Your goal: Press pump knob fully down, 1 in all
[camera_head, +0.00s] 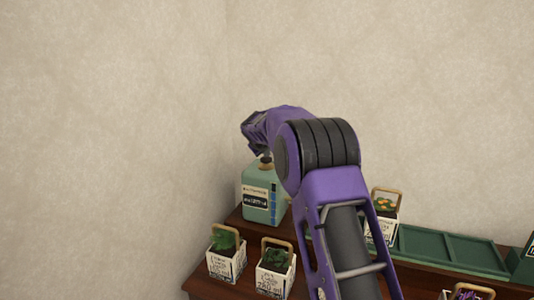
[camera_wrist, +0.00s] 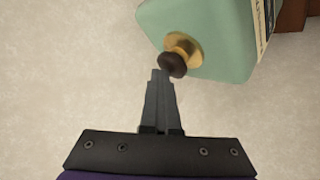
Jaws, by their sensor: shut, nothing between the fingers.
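A pale green pump bottle (camera_head: 262,192) with a dark label stands on the raised back part of the wooden stand, near the room corner. Its pump knob (camera_head: 266,162) shows just under my gripper's end in the head view. In the wrist view the bottle (camera_wrist: 212,30) fills the top, and the dark round knob (camera_wrist: 172,64) sits on a brass collar. My gripper (camera_wrist: 161,72) is shut and empty, its fingertips right at the knob's edge. I cannot tell whether they touch it. In the head view my arm hides part of the bottle's right side.
Potted plants in white printed boxes with wooden handles stand in front, one at left (camera_head: 226,262) and one beside it (camera_head: 275,272). Another planter (camera_head: 384,222) stands right of my arm. A green tray (camera_head: 450,250) lies farther right. Walls stand close behind and left.

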